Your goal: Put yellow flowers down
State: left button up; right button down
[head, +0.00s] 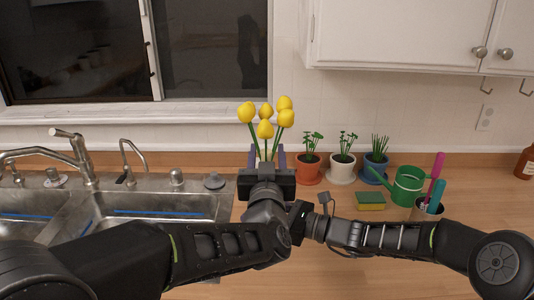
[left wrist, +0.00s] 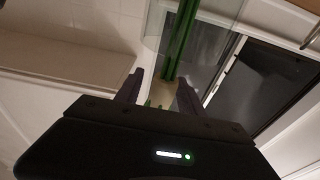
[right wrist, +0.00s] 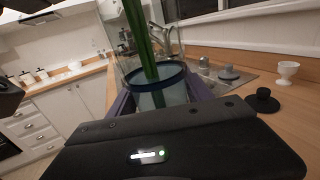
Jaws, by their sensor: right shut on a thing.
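Yellow flowers (head: 265,129) with green stems stand upright near the wall in the middle of the head view. Their clear glass vase (right wrist: 163,88) shows in the right wrist view, with green stems (right wrist: 140,40) inside. My right gripper (right wrist: 163,100) is shut on the vase, with a finger on either side. In the head view the right gripper is hidden behind my left one. My left gripper (head: 266,155) has its fingers apart at the vase, and stems (left wrist: 180,45) show between them in the left wrist view. I cannot see the vase's base or whether it touches the counter.
A double sink (head: 150,205) lies to the left. To the right are potted plants in orange (head: 308,168), white (head: 342,168) and blue (head: 375,166) pots, a sponge (head: 371,201), a green watering can (head: 408,186) and a utensil cup (head: 427,208).

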pick_arm(q)
jog(key=shift+r, duration=0.1)
pick_arm(e)
jog(key=shift+r, duration=0.15)
pick_arm(q)
jog(key=shift+s+r, duration=0.15)
jog(key=shift+r, duration=0.3)
jog(key=s+f, duration=0.1)
jog(key=s, duration=1)
jog(key=shift+s+f, duration=0.3)
pick_arm(e)
jog(key=shift+c, duration=1.8)
grip_release()
jog(key=v, duration=1.2)
